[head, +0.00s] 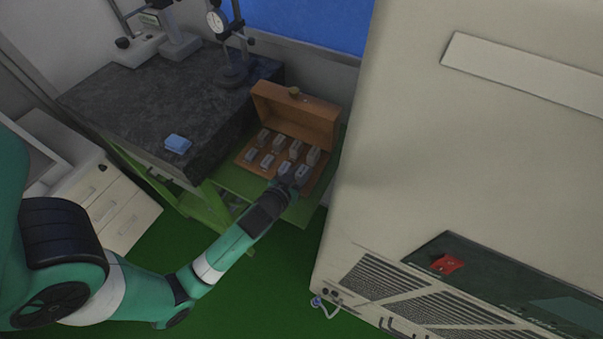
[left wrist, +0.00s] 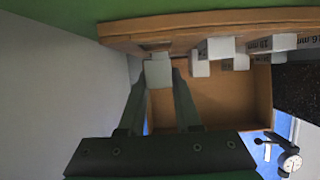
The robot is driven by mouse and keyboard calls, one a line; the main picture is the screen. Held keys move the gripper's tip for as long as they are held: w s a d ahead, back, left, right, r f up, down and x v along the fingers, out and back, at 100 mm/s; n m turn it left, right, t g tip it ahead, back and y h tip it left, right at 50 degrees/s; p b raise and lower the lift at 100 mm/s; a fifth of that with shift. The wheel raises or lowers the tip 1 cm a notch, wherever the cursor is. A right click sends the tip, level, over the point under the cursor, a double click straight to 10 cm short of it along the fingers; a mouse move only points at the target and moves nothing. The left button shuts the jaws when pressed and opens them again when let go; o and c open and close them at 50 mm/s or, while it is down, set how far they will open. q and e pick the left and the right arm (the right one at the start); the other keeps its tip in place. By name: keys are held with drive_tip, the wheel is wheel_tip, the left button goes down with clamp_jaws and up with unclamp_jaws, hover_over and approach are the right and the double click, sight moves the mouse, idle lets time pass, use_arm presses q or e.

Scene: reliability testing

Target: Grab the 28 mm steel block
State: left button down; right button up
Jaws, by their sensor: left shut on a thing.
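My left gripper (head: 291,177) reaches the front right part of the wooden block case in the head view. In the left wrist view its two fingers (left wrist: 158,76) are shut on a small pale grey steel block (left wrist: 158,70). No size marking is readable on this block, so I cannot tell its size from the picture. Several other steel blocks (head: 267,161) stand in two rows in the case. In the left wrist view more blocks (left wrist: 216,48) stand to the right, some with printed mm labels. My right gripper is out of view.
The wooden case (head: 296,110) has its lid raised behind the blocks. A dark granite plate (head: 120,98) with a dial gauge stand (head: 232,72) and a blue cloth (head: 178,144) is to the left. A big beige machine (head: 430,150) stands close on the right.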

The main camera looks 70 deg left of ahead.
use_arm(q)
drive_tip(key=s+d+r+p, duration=0.9)
drive_tip(key=d+r+p, duration=0.1)
drive_tip(key=p, duration=0.3)
drive_tip(key=shift+s+r, duration=0.4)
drive_tip(key=shift+r, duration=0.2)
